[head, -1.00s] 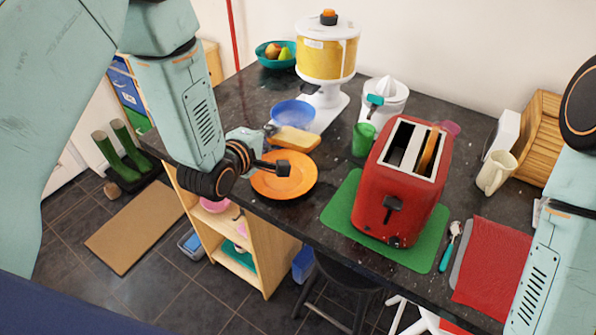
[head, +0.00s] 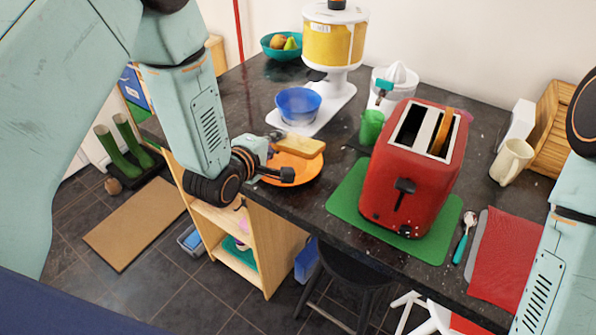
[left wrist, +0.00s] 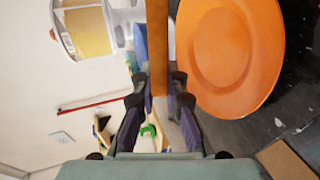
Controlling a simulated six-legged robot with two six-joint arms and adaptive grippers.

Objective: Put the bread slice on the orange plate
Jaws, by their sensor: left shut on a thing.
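The bread slice (head: 299,146) is held by my left gripper (head: 272,144), which is shut on it. The slice overlaps the back part of the orange plate (head: 309,169) in the head view and appears raised above it. In the left wrist view the slice (left wrist: 157,45) stands edge-on between the fingertips (left wrist: 159,80), and the orange plate (left wrist: 232,48) lies beside it on the right. The plate rests on the dark counter near its front edge, partly hidden by my wrist in the head view. My right arm shows at the right edge, its gripper out of view.
A blue bowl (head: 298,106) and a yellow-and-white dispenser (head: 335,45) stand behind the plate.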

